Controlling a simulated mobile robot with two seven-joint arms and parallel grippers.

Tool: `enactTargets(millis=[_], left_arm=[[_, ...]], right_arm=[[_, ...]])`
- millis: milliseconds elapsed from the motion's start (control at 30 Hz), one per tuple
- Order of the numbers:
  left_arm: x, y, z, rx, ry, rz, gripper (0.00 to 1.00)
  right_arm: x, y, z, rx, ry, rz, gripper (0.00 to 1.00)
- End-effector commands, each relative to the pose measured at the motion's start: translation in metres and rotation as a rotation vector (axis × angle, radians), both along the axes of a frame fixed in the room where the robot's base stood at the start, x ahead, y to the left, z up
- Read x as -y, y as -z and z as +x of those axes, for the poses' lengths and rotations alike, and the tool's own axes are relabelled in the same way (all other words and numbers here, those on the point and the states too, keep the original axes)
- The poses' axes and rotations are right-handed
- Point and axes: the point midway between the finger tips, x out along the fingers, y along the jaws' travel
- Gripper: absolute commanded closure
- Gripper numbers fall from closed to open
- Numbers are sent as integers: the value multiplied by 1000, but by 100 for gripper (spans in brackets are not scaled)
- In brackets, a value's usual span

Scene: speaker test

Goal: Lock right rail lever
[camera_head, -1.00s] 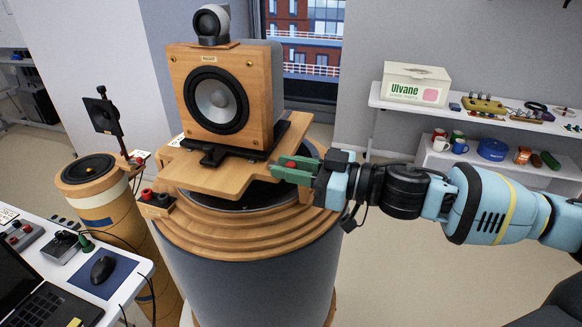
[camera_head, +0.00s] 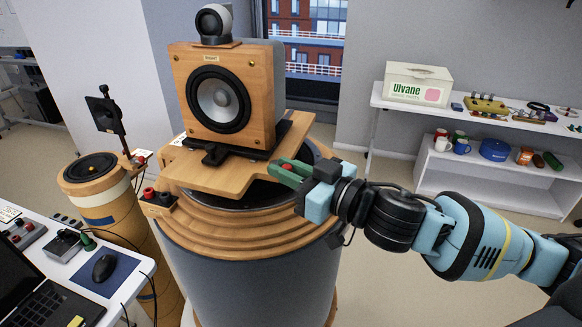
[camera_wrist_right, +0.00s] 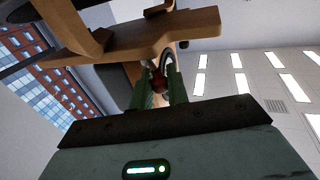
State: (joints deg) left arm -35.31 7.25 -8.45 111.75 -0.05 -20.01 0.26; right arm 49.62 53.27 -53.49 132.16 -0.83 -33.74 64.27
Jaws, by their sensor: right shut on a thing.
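The right rail lever has a red knob (camera_head: 287,167) and sits at the right side of the wooden platform (camera_head: 225,177) under the speaker. My right gripper (camera_head: 288,170) has green fingers closed around this knob. In the right wrist view the red knob (camera_wrist_right: 158,84) shows between the two fingers, with a curved metal piece above it and the wooden platform (camera_wrist_right: 150,35) beyond. The rest of the lever is mostly hidden by the fingers. The speaker (camera_head: 220,100) stands upright on the platform, a small round unit on top. My left gripper is out of view.
The platform rests on a round stepped wooden pedestal (camera_head: 240,240). A smaller wooden column (camera_head: 110,210) stands at left, near a desk with a mouse (camera_head: 104,267) and laptop. A white shelf (camera_head: 480,150) with a box and mugs stands at back right. Floor between is clear.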

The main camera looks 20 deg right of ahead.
Motion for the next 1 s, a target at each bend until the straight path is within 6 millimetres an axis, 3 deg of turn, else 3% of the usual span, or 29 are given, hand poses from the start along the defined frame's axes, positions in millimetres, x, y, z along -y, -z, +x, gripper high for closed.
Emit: enactTargets(millis=[1000], left_arm=[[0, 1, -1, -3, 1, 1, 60]], right_arm=[[-33, 9, 2, -24, 738, -4, 100]])
